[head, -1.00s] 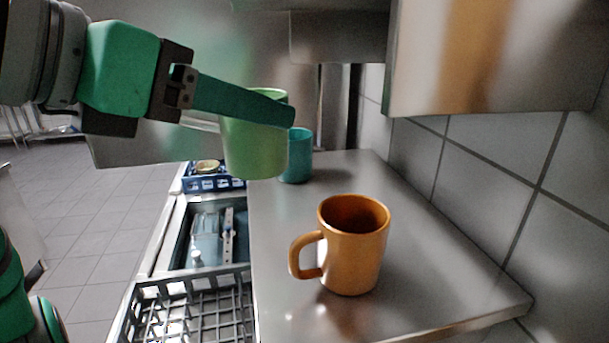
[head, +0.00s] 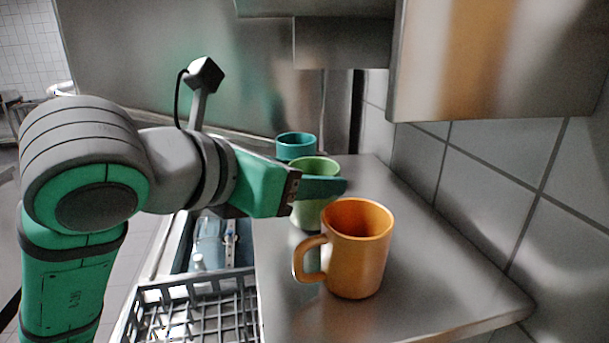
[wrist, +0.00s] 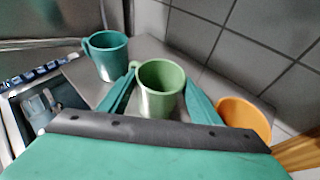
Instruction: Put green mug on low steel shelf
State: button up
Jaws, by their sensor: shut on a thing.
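The green mug (head: 309,216) is upright over the steel shelf (head: 440,290), between the orange mug and the teal mug. Its base is at or just above the surface; I cannot tell whether it touches. My gripper (head: 322,187) is shut on the green mug, with a finger across its side in the head view. In the wrist view the green mug (wrist: 160,103) sits between my two fingers (wrist: 160,92).
An orange mug (head: 361,255) stands on the shelf in front, close to my finger. A teal mug (head: 294,147) stands behind the green one. A grey rack (head: 190,310) lies to the left. A tiled wall (head: 480,180) bounds the right, and a steel cabinet (head: 490,60) hangs above.

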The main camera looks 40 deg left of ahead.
jog(key=shift+f, duration=0.15)
jog(key=o, duration=1.2)
jog(key=v, duration=1.2)
